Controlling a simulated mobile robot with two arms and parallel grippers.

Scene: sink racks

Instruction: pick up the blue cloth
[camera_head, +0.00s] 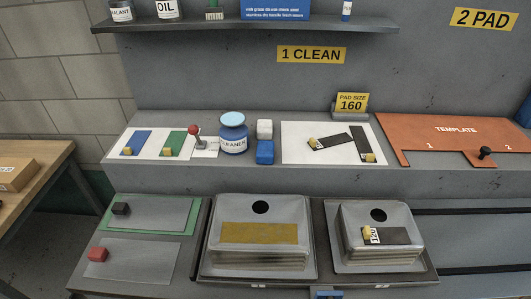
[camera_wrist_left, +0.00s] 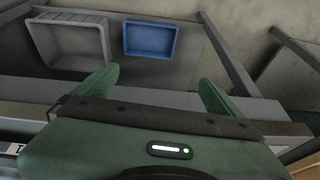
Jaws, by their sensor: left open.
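A small blue folded block, which looks like the blue cloth (camera_head: 265,152), lies on the grey ledge in the head view. It sits just right of the blue cleaner jar (camera_head: 233,140) and directly in front of a similar white folded cloth (camera_head: 264,129). My left gripper (camera_wrist_left: 155,82) shows only in the left wrist view, its two green fingers wide apart with nothing between them. The blue cloth is not in that wrist view. My right gripper is in neither view.
A red-knobbed lever (camera_head: 194,131) stands left of the jar. A white sheet (camera_head: 292,155) with dark strips lies right of the cloths. Two metal basins (camera_head: 213,262) sit lower in front. The wrist view shows a grey bin (camera_wrist_left: 70,40) and a blue bin (camera_wrist_left: 150,38).

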